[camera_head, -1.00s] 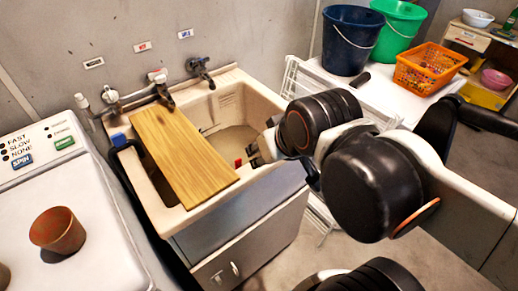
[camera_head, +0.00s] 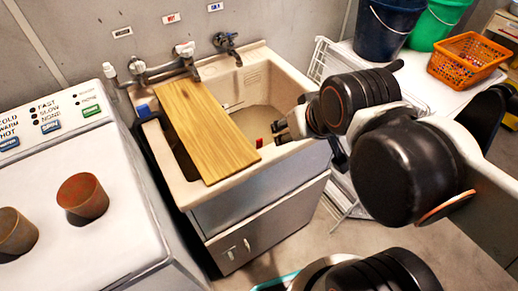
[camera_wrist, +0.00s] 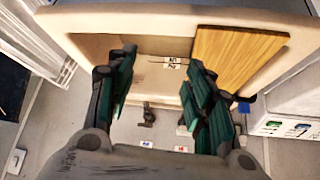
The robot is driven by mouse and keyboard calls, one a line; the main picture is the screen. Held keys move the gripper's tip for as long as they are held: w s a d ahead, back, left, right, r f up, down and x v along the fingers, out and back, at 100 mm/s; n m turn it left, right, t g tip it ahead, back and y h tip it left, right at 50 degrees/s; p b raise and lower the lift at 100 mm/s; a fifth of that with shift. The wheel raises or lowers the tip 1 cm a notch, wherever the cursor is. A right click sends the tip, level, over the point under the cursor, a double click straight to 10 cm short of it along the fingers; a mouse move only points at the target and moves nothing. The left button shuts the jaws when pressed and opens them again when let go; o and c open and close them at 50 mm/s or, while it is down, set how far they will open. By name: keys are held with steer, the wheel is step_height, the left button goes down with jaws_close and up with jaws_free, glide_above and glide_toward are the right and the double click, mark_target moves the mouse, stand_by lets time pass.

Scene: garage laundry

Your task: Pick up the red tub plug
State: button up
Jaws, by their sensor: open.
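A small red thing (camera_head: 260,142), likely the red tub plug, sits at the inner front side of the cream laundry sink (camera_head: 250,63), just right of the wooden board's near end. My gripper (camera_head: 280,132) is just right of it, over the front right part of the sink, apart from it as far as I can tell. In the wrist view my gripper (camera_wrist: 162,68) has its two green-padded fingers spread wide with nothing held between them. The sink's cream rim (camera_wrist: 160,18) shows beyond the fingers. I cannot make out the plug in the wrist view.
A wooden board (camera_head: 213,130) lies across the sink's left part; it also shows in the wrist view (camera_wrist: 235,57). Taps (camera_head: 187,52) line the back. A washer (camera_head: 125,235) with two brown cups stands left. An orange basket (camera_head: 467,60) and buckets stand right.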

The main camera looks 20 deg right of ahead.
steer(key=n+g+p, duration=0.3)
steer(key=g+p, duration=0.1)
steer(key=g, duration=0.3)
glide_above(260, 146)
step_height(260, 146, down, 21)
steer(key=f+b, duration=0.1)
steer(key=f, duration=0.5)
steer(key=f+b, duration=0.1)
steer(key=f, duration=0.1)
steer(key=shift+w+a+f+b, duration=0.1)
steer(key=shift+w+f+b, duration=0.25)
steer(key=shift+f, duration=0.05)
steer(key=shift+f+b, duration=1.5)
steer(key=shift+f, duration=1.2)
steer(key=shift+r, duration=0.15)
steer(key=c, duration=1.1)
